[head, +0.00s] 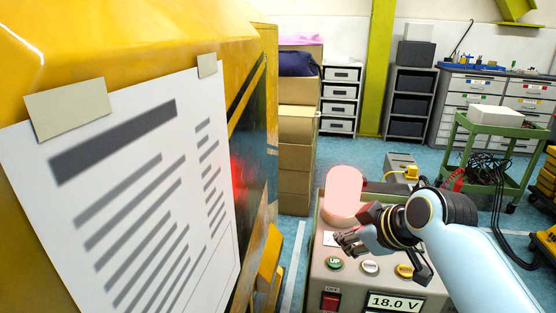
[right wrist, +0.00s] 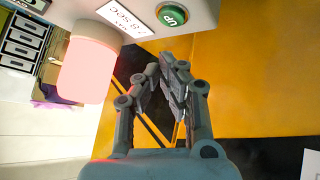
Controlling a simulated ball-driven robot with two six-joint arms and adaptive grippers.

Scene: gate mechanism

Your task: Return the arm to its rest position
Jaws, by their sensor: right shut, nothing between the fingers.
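My right arm (head: 480,262) reaches in from the lower right in the head view, over a grey control box (head: 318,285). Its gripper (head: 346,241) is shut with nothing in it, above the box top between the lit pink lamp (head: 343,195) and the green UP button (head: 334,263). In the right wrist view the fingers (right wrist: 166,64) are closed together, apart from the UP button (right wrist: 173,15) and the lamp (right wrist: 88,66). A pale button (head: 370,267) and a yellow button (head: 404,271) sit beside the UP button. My left gripper is not in view.
A yellow machine with a posted paper sheet (head: 140,190) fills the left. The box front has a red switch (head: 330,300) and a display (head: 395,302) reading 18.0 V. A green cart (head: 500,150) with cables stands at the right. Blue floor lies behind the box.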

